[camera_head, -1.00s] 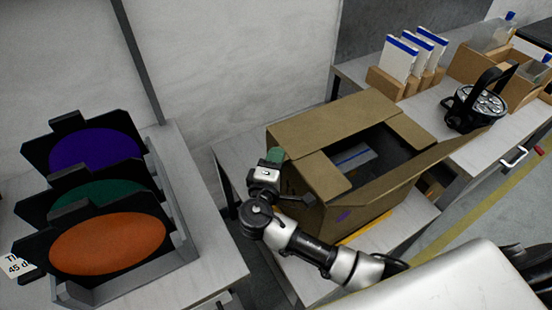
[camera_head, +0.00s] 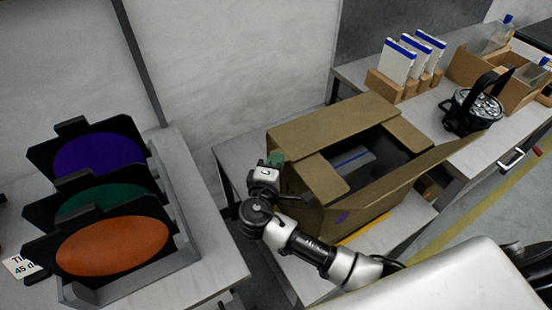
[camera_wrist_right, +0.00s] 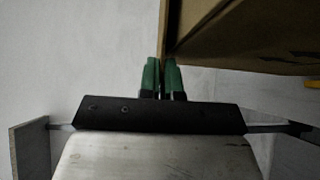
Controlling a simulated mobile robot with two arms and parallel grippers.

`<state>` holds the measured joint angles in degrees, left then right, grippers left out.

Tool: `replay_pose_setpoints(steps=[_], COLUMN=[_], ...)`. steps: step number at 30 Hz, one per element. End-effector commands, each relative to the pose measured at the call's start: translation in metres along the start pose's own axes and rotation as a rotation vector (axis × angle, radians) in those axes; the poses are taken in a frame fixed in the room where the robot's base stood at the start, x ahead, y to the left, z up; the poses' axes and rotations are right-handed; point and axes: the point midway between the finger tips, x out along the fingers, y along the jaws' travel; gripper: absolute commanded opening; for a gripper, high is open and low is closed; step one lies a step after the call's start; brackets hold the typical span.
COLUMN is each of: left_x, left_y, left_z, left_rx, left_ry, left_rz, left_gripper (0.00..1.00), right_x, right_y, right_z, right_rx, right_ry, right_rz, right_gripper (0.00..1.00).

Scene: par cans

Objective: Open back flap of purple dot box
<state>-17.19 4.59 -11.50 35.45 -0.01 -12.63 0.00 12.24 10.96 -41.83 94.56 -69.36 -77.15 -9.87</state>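The cardboard box (camera_head: 310,200) stands on a white table, with a small purple dot (camera_head: 342,217) on its near side. Its top is partly open. My right gripper (camera_head: 275,158) is at the box's left corner, by the end of the back flap. In the right wrist view its green fingers (camera_wrist_right: 164,78) are close together with a cardboard edge (camera_wrist_right: 163,45) between them. My left gripper is not in view.
A grey rack (camera_head: 180,265) with purple, green and orange discs in black frames stands on the left table. A black par can (camera_head: 472,108) and wooden holders (camera_head: 385,84) with white-blue cards stand on the right bench. A gap separates the left table from the box table.

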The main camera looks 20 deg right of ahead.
Motion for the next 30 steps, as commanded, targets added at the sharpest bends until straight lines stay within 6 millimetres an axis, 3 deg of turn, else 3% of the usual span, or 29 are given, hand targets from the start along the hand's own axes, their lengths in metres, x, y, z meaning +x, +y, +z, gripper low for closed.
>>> replay_pose_setpoints(steps=[1, 15, 21, 30], left_x=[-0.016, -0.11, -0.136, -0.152], left_y=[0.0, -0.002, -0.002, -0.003], left_z=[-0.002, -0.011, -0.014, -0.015], left_rx=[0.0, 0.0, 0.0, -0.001], left_ry=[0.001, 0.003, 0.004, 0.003], left_rz=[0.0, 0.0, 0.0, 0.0], left_gripper=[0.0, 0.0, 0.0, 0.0], right_x=[-0.001, 0.004, 0.008, 0.012], right_y=[0.011, 0.05, 0.058, 0.062], right_z=[0.001, -0.005, -0.009, -0.012], right_rx=[-0.019, -0.249, -0.326, -0.385], right_ry=[-0.001, -0.002, -0.001, -0.001], right_rz=[-0.021, -0.251, -0.328, -0.385], right_gripper=[0.0, 0.0, 0.0, 0.0])
